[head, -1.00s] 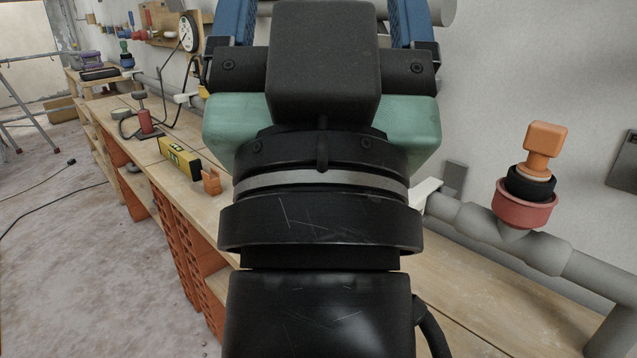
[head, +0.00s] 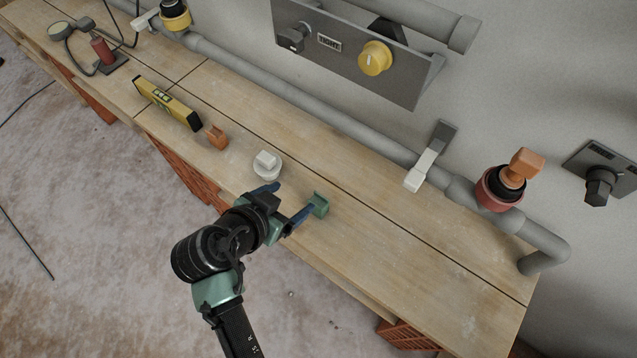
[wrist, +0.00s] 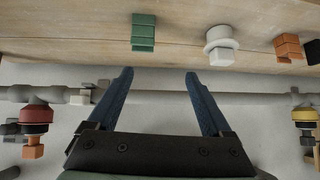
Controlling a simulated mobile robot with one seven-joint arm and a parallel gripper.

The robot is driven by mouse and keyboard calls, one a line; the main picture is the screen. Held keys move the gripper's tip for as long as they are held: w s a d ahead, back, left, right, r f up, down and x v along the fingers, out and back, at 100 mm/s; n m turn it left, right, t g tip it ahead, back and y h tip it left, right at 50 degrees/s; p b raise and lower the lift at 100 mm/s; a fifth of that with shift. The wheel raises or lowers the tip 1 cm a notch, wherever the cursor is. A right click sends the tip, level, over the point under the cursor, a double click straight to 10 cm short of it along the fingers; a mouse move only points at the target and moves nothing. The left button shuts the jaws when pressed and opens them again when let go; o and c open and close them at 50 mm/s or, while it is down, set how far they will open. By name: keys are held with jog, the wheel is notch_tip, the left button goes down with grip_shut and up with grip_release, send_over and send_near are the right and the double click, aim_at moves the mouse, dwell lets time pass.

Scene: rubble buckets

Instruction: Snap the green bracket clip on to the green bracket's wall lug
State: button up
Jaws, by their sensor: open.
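A small green block-shaped clip (head: 318,205) lies on the wooden bench near its front edge. It also shows at the top of the wrist view (wrist: 143,32), beyond the fingertips and a little left of the middle of the gap. My gripper (head: 295,196) is open and empty, its blue fingers (wrist: 159,73) spread. In the head view one finger's tip overlaps the clip's near side; in the wrist view the clip is apart from both fingers. No green wall lug is distinguishable; a white bracket arm (head: 421,170) with a grey wall plate stands at the pipe.
A white round knob piece (head: 267,166) sits close left of the clip, with an orange block (head: 217,137) and yellow level (head: 168,103) farther left. A grey pipe (head: 330,117) runs along the wall. A red-collared valve (head: 497,190) stands right. The bench's right part is clear.

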aim_at(321, 202)
jog(key=shift+g+h, duration=0.3)
jog(key=shift+g, duration=0.2)
jog(key=d+f, duration=0.1)
jog(key=f, duration=0.1)
jog(key=d+f, duration=0.1)
jog(key=f, duration=0.1)
jog(key=w+d+f, duration=0.1)
jog(key=f, duration=0.1)
jog(key=shift+w+d, duration=0.1)
jog(key=shift+x, duration=3.05)
jog(key=shift+d+r, duration=0.1)
jog(key=shift+d, duration=0.05)
grip_shut()
notch_tip(321, 202, up, 10)
jog(key=shift+p, duration=0.65)
